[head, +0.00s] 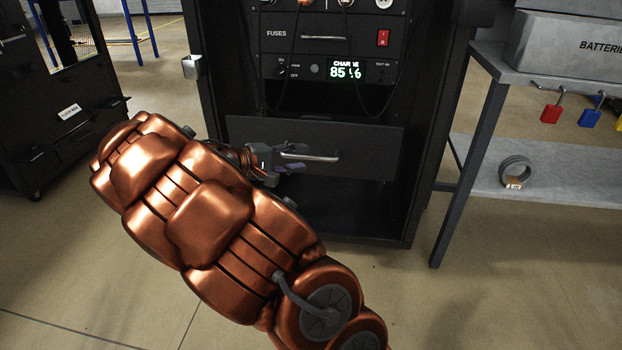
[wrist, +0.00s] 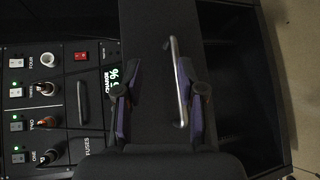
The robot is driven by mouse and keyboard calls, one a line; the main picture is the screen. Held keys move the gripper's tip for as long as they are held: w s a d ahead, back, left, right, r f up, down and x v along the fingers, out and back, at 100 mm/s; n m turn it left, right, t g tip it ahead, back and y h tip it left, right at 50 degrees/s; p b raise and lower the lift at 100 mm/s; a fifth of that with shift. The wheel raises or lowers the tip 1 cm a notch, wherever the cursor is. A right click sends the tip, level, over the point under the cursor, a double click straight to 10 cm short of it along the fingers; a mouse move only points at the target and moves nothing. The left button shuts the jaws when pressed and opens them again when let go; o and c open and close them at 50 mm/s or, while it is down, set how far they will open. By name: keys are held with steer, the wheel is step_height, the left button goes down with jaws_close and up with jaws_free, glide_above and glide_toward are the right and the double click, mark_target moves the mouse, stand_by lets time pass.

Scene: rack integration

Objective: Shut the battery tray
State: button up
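The battery tray (head: 350,142) is a dark drawer low in the black rack, with a silver bar handle (head: 312,157). Its front looks pulled forward of the panels above; how far is hard to tell. My gripper (head: 290,167) is at the left part of the handle. In the wrist view, the tray front (wrist: 150,35) fills the middle and partly covers the charge display. The handle (wrist: 178,80) lies between the two spread fingers of my gripper (wrist: 160,95), close to the right finger. The gripper is open; contact with the handle is unclear.
Above the tray are a charge display (head: 345,71) reading 85 % and a fuses panel (head: 330,38) with a red switch. A grey bench (head: 540,78) with a batteries box (head: 570,42) stands right. A black cabinet (head: 55,130) stands left. Floor in front is clear.

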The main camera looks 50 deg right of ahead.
mark_target(307, 158)
steer(key=w+f+h+b, duration=0.1)
steer(key=w+f+b, duration=0.2)
steer(key=w+f, duration=0.15)
steer(key=shift+n+t, duration=0.4)
steer(key=shift+r+b+x, duration=0.15)
steer(key=shift+b+x, duration=0.35)
steer(key=shift+x, duration=1.6)
steer(key=shift+r+b+x, duration=0.15)
steer(key=shift+b+x, duration=0.3)
steer(key=shift+x, duration=1.7)
steer(key=shift+w, duration=0.1)
jaws_close()
